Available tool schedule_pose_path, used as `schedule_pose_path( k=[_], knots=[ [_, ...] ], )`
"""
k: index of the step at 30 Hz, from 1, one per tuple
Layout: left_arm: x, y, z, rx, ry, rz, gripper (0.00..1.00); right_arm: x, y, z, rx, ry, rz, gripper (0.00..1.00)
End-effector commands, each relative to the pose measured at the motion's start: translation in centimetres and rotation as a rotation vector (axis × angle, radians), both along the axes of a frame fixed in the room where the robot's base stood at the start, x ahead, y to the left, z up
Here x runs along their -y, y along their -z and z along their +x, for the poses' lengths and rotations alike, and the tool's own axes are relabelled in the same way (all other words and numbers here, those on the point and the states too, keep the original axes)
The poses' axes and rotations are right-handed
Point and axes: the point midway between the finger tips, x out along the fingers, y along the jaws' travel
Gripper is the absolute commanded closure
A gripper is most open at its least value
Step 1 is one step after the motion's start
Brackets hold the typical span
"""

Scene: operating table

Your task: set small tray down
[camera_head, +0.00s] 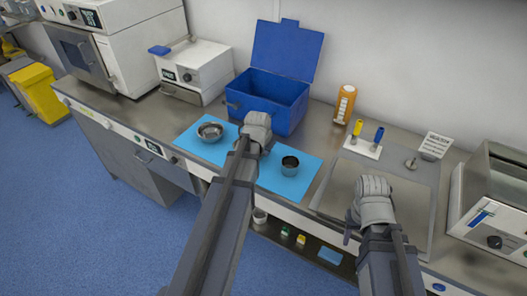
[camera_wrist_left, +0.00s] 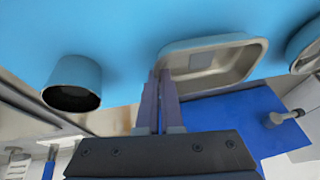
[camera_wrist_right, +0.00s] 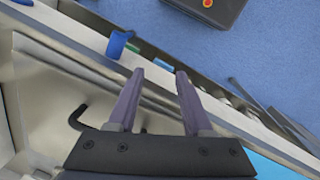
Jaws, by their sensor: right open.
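The small tray (camera_wrist_left: 212,62) is a shallow metal tray with rounded corners, seen in the left wrist view against the blue mat (camera_wrist_left: 120,25). My left gripper (camera_wrist_left: 160,75) has its fingers close together at the tray's near rim, with the rim between them. In the head view my left gripper (camera_head: 257,122) is over the middle of the blue mat (camera_head: 295,184) and hides the tray. Whether the tray touches the mat is unclear. My right gripper (camera_wrist_right: 155,75) is open and empty, above the bench's front edge; it also shows in the head view (camera_head: 373,188).
A metal bowl (camera_head: 210,131) is on the mat's left and a dark cup (camera_head: 290,165) on its right. An open blue box (camera_head: 268,97) stands behind. An orange bottle (camera_head: 345,104) and a stand with yellow and blue handles (camera_head: 363,146) are farther right.

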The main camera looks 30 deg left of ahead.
Motion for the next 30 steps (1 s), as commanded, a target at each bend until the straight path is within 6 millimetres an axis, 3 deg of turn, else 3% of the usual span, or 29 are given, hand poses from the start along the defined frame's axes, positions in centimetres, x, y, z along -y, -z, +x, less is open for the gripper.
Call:
schedule_pose_path(
  k=[1,9,15,21,27,30],
  knots=[
    [0.0,-1.2,0.0,0.0,0.0,0.0,1.0,0.0,-1.2,0.0,0.0,0.0,0.0,0.5],
    [0.0,-5.5,0.0,0.0,0.0,0.0,1.0,0.0,-5.5,0.0,0.0,0.0,0.0,0.5],
    [0.0,-8.0,0.0,0.0,0.0,0.0,1.0,0.0,-8.0,0.0,0.0,-0.002,0.0,0.5],
    [0.0,-8.4,0.0,0.0,0.0,0.0,1.0,0.0,-8.4,0.0,0.0,-0.002,0.0,0.5],
    [0.0,-6.3,0.0,0.0,0.0,0.0,1.0,0.0,-6.3,0.0,0.0,-0.001,0.0,0.5],
    [0.0,-6.2,0.0,0.0,0.0,0.0,1.0,0.0,-6.2,0.0,0.0,-0.001,0.0,0.5]
  ],
)
